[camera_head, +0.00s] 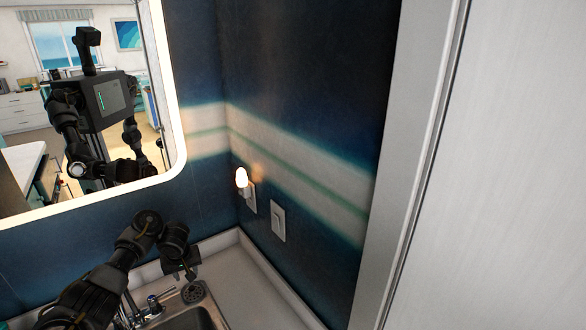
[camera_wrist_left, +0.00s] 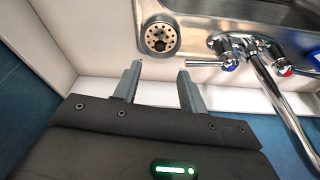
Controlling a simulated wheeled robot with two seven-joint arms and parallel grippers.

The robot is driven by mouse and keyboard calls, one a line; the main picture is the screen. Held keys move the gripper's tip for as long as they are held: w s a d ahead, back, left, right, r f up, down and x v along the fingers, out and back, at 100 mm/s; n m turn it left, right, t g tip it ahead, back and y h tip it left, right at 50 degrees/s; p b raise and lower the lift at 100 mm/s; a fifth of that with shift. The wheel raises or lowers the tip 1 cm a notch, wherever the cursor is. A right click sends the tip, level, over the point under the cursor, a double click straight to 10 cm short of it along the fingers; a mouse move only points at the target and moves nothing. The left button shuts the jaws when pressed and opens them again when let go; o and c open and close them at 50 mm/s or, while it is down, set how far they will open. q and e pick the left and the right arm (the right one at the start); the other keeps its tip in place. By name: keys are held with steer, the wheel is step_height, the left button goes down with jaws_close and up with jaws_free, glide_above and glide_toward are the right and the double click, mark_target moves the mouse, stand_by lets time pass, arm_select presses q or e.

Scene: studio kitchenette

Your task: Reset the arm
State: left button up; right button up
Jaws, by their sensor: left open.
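My left arm comes in from the left in the head view and reaches over the counter by the sink. Its gripper (camera_head: 183,273) points down beside the faucet and drain. In the left wrist view the two fingers of my left gripper (camera_wrist_left: 160,72) are apart with nothing between them. They are near the white counter edge, close to the metal drain piece (camera_wrist_left: 159,37). My right gripper does not show directly in either view.
A metal sink (camera_head: 190,318) and a faucet (camera_wrist_left: 262,75) with a blue-marked handle lie close to my left gripper. A lit night light (camera_head: 242,178) and a switch plate (camera_head: 278,221) are on the blue wall. A mirror (camera_head: 172,90) hangs left; a pale panel (camera_head: 520,170) fills the right.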

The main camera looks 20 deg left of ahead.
mark_target(192, 288)
arm_select(q)
steer(key=b+x, duration=0.4)
steer(key=x, duration=0.8)
steer(key=shift+f, duration=0.25)
steer(key=shift+r, duration=0.25)
steer(key=shift+f, duration=0.1)
